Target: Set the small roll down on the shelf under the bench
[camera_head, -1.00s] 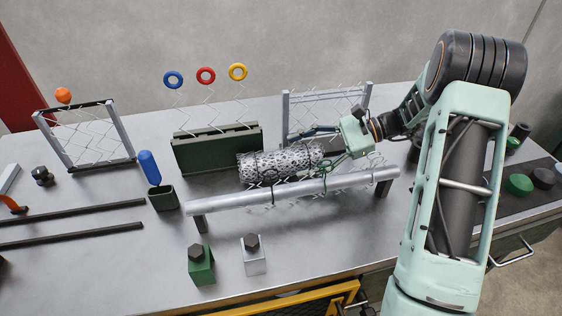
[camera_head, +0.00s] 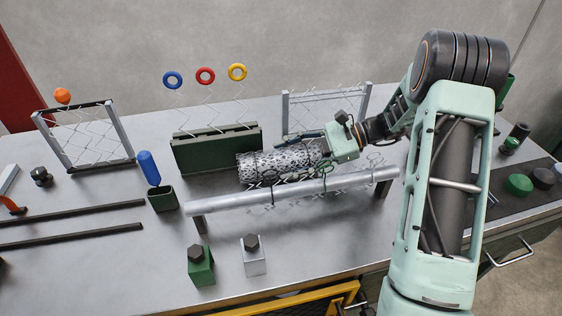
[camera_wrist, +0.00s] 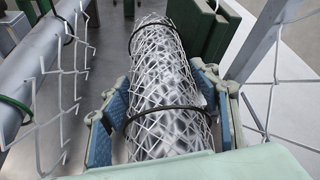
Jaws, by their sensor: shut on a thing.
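The small roll (camera_head: 275,161) is a bundle of silvery chain-link mesh with dark ties around it. It lies lengthwise on the bench top (camera_head: 110,245), between the green slotted block and the long pipe. My gripper (camera_head: 322,146) is at the roll's right end in the head view. In the wrist view my gripper (camera_wrist: 158,118) has its blue-padded fingers on both sides of the roll (camera_wrist: 165,72), near a dark tie, shut on it. I cannot tell whether the roll is clear of the bench top. The shelf under the bench is not visible.
A silver pipe (camera_head: 290,191) on dark supports runs in front of the roll, with wire pieces hanging on it. The green slotted block (camera_head: 215,149) stands behind, and a mesh frame (camera_head: 326,104) behind right. A yellow frame (camera_head: 300,303) shows below the bench's front edge.

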